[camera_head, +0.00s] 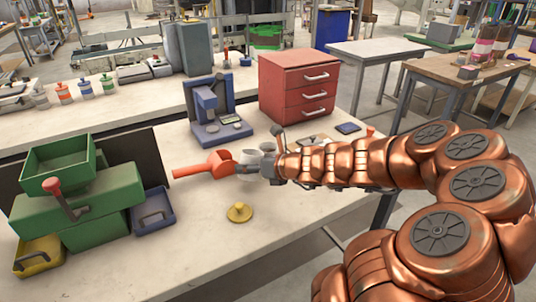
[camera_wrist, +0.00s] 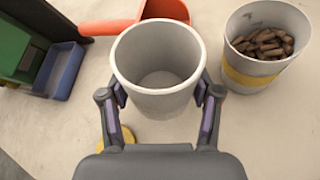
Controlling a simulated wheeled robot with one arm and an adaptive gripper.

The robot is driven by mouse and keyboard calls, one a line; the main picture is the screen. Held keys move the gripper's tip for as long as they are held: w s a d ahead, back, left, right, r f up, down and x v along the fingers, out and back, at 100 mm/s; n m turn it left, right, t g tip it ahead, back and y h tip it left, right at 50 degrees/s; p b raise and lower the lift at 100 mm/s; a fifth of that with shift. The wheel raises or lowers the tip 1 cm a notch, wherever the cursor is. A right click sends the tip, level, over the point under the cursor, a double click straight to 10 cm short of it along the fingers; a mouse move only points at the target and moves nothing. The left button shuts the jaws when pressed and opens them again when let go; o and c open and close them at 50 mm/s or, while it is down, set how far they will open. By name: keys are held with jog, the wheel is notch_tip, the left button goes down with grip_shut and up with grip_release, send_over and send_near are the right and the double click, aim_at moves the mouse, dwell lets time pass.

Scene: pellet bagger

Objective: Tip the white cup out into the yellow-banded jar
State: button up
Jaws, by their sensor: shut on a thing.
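The white cup (camera_wrist: 157,101) is between the two fingers of my gripper (camera_wrist: 160,92), which is shut on its sides. The cup looks roughly upright, and its visible inside is bare, with no pellets to be seen. The yellow-banded jar (camera_wrist: 232,78) stands to the right of the cup in the wrist view, apart from it, with brown pellets inside. In the head view my gripper (camera_head: 262,166) is over the bench with the white cup (camera_head: 247,161) at its tip. The jar is hard to make out there, partly hidden behind the cup and gripper.
An orange-red scoop (camera_head: 205,165) lies just beyond the cup. A yellow lid with a knob (camera_head: 239,212) lies on the bench nearer the front. A green machine (camera_head: 75,200) with blue and yellow trays stands left. A blue device (camera_head: 216,112) and red drawers (camera_head: 299,86) stand behind.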

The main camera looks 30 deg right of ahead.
jog(key=shift+s+a+f+n+t+h+b, duration=0.25)
jog(key=shift+a+f+n+h+b, duration=0.2)
jog(key=shift+b, duration=1.3)
jog(key=shift+s+a+f+n+t+h+b, duration=0.1)
jog(key=shift+a+f+n+t+h+b, duration=0.3)
jog(key=shift+b, duration=1.35)
jog(key=shift+a+r+n, duration=0.1)
jog(key=shift+r+n, duration=0.1)
jog(key=shift+n, duration=0.05)
jog(key=shift+s+b, duration=0.1)
jog(key=shift+b, duration=0.4)
jog(key=shift+a, duration=0.1)
